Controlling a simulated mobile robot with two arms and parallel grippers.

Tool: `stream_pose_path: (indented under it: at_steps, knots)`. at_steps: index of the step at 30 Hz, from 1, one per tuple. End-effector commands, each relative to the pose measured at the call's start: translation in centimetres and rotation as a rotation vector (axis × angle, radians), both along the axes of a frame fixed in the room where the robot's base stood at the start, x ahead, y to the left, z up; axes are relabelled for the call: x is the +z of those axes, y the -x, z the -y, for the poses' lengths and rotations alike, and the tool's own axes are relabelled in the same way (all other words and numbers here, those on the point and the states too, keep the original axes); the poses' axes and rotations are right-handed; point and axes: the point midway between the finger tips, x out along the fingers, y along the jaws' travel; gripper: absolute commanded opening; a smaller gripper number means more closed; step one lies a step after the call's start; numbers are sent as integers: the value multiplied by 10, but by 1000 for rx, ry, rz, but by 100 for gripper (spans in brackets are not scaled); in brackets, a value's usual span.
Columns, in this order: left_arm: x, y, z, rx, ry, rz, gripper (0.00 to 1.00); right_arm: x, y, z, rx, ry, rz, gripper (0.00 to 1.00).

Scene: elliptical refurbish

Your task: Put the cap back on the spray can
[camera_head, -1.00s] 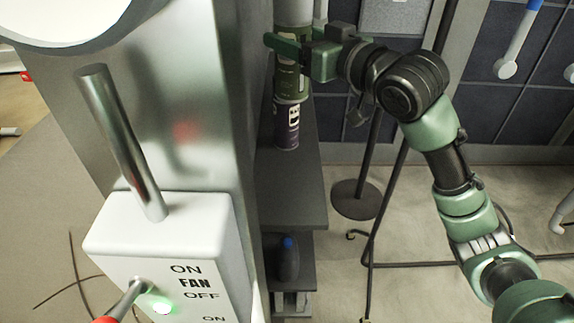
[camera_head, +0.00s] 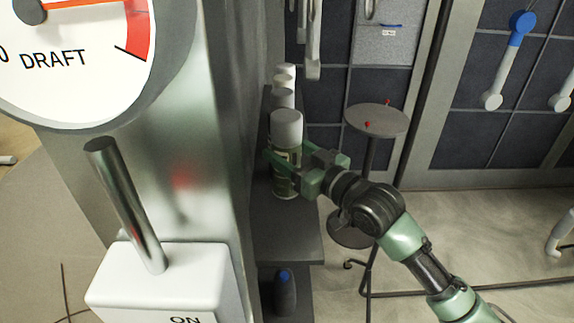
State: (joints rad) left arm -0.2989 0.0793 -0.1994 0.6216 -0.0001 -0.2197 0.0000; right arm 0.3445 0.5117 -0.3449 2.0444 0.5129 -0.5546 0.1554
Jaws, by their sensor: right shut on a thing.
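My right gripper (camera_head: 284,155) reaches in from the right and is shut around the can's upper body, below the cap. One finger crosses the can's near side; the other is partly hidden behind it. Whether the can's base touches the shelf is hard to tell. My left gripper is out of view.
Several pale-topped cans (camera_head: 283,83) stand behind on the dark shelf (camera_head: 290,238). A dark bottle with a blue top (camera_head: 285,290) is on the lower shelf. The metal column (camera_head: 190,150) closes off the left.

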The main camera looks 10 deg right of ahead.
Motion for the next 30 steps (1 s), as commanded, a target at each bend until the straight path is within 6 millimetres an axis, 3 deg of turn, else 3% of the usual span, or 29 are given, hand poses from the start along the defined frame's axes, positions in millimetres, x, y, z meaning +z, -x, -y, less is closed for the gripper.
stream_pose_path:
  at_steps: [9, 18, 30]
  knots:
    - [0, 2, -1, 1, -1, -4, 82, -1, 0, 0, 0, -1, 3, 0]
    - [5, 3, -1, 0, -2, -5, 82, -40, 0, 0, 0, 0, 1, 0]
    - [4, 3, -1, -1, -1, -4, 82, -44, 0, 0, 0, -1, 3, 0]
